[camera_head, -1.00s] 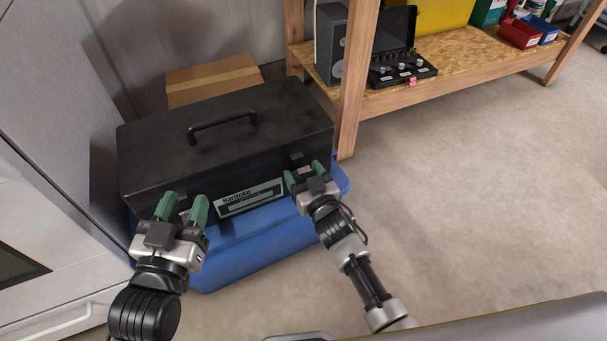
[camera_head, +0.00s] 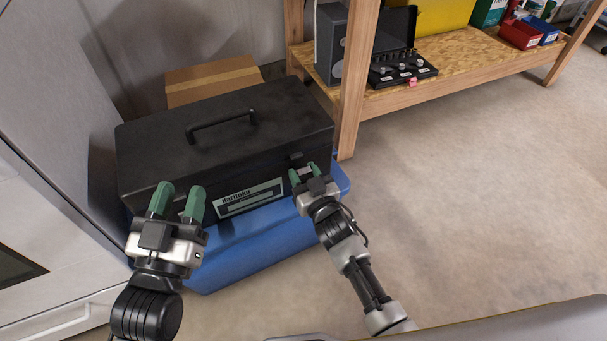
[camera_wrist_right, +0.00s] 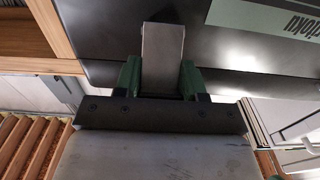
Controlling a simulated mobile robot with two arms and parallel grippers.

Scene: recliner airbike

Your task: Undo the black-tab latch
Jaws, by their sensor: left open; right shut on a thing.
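A black toolbox (camera_head: 225,135) with a top handle (camera_head: 221,125) sits in front of me, its labelled front facing me. A small black tab (camera_head: 296,157) shows at the right of its front, just above my right gripper (camera_head: 303,172). In the right wrist view the green fingers of that gripper (camera_wrist_right: 160,80) are shut on a flat grey metal latch plate (camera_wrist_right: 162,50) against the dark box front. My left gripper (camera_head: 178,202) is open and empty before the left part of the front. It hides most of the left latch area.
The toolbox rests on a blue bin (camera_head: 250,250). A cardboard box (camera_head: 212,78) stands behind. A pale cabinet (camera_head: 50,150) is close on the left. A wooden shelf (camera_head: 465,60) with a post (camera_head: 355,90) stands at the right. The floor (camera_head: 470,190) at right is clear.

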